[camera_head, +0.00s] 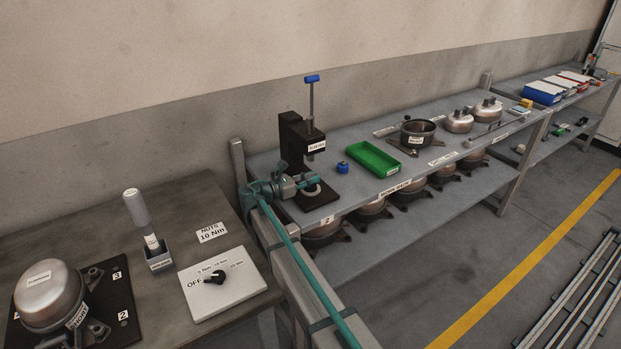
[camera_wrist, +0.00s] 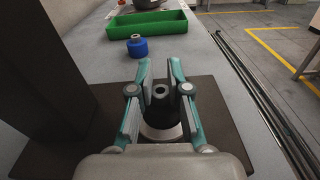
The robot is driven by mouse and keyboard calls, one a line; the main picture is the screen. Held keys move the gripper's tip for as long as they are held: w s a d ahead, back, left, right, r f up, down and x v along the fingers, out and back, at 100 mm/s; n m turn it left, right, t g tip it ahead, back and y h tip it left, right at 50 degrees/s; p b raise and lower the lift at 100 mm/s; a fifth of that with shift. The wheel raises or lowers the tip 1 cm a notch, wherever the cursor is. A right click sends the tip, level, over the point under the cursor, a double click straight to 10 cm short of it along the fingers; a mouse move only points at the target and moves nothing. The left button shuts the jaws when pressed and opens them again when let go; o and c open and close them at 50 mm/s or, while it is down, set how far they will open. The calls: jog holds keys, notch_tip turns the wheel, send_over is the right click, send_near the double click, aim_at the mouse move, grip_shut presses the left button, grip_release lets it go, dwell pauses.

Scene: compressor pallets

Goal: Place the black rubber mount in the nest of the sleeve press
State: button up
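The sleeve press (camera_head: 296,140) is black with a blue-tipped lever and stands at the near end of the long bench. My gripper (camera_head: 313,184) reaches in over its base plate. In the wrist view my gripper (camera_wrist: 160,64) has its two teal fingers apart, on either side of the black rubber mount (camera_wrist: 160,100). The mount is upright, with a hole in its top. A gap shows between it and the left finger; contact on the right is unclear. The pale round nest (camera_wrist: 160,132) lies directly under the mount, and the mount appears to stand in it.
A blue cylindrical part (camera_head: 342,167) stands beside the press, in front of a green tray (camera_head: 372,158). A dark open housing (camera_head: 417,133) and silver compressor domes stand farther along the bench. A side table with a torque dial panel (camera_head: 222,284) is at the left.

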jog(key=o, duration=0.4)
jog(key=shift+r, duration=0.2)
jog(key=b+v, duration=0.2)
jog(key=v, duration=1)
